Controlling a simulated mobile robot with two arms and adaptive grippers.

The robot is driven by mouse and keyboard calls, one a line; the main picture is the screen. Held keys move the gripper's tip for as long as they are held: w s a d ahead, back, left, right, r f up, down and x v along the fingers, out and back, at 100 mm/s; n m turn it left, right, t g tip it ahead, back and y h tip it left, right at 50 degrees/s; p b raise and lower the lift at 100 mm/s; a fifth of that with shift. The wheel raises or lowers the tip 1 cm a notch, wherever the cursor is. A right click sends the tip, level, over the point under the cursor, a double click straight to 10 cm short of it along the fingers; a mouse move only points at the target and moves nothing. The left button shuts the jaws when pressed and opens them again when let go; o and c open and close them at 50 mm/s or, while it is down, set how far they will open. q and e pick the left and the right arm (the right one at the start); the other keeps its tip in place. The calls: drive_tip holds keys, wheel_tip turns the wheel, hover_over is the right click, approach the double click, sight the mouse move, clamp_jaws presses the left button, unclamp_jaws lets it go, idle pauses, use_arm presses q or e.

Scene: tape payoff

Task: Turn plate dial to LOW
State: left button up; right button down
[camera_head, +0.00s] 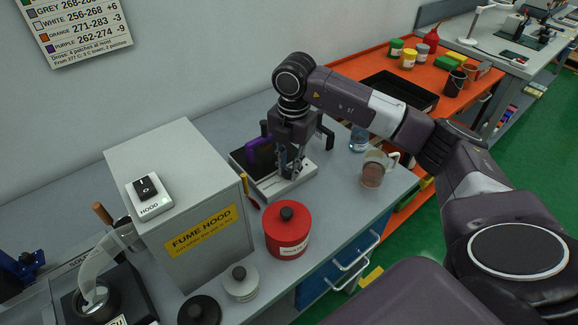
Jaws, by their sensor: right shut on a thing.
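The plate (269,188) is a low unit with a dark top and a pale front strip, standing on the grey bench to the right of the fume hood. My right gripper (291,170) points down at the strip's right part, its fingers shut on the plate dial. The fingers hide the dial, so its pointer and the LOW mark cannot be read. A purple object (261,151) stands at the plate's dark top, partly behind the gripper. My left gripper is not in view.
The fume hood box (205,240) with a HOOD switch (149,194) stands left of the plate. A red canister (287,230) is in front. A glass jug with brown contents (372,174) and a clear beaker (359,138) stand right. An orange bench (432,85) lies beyond.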

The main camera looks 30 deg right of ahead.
drive_tip(key=shift+r+m, duration=0.1)
drive_tip(key=shift+m, duration=0.9)
drive_tip(key=c, duration=1.9)
unclamp_jaws()
drive_tip(key=shift+o, duration=0.7)
drive_tip(key=shift+s+d+r, duration=0.1)
drive_tip(key=shift+r, duration=1.95)
drive_tip(key=shift+s+r, duration=0.1)
drive_tip(key=shift+r, duration=1.9)
drive_tip(key=shift+r, duration=0.1)
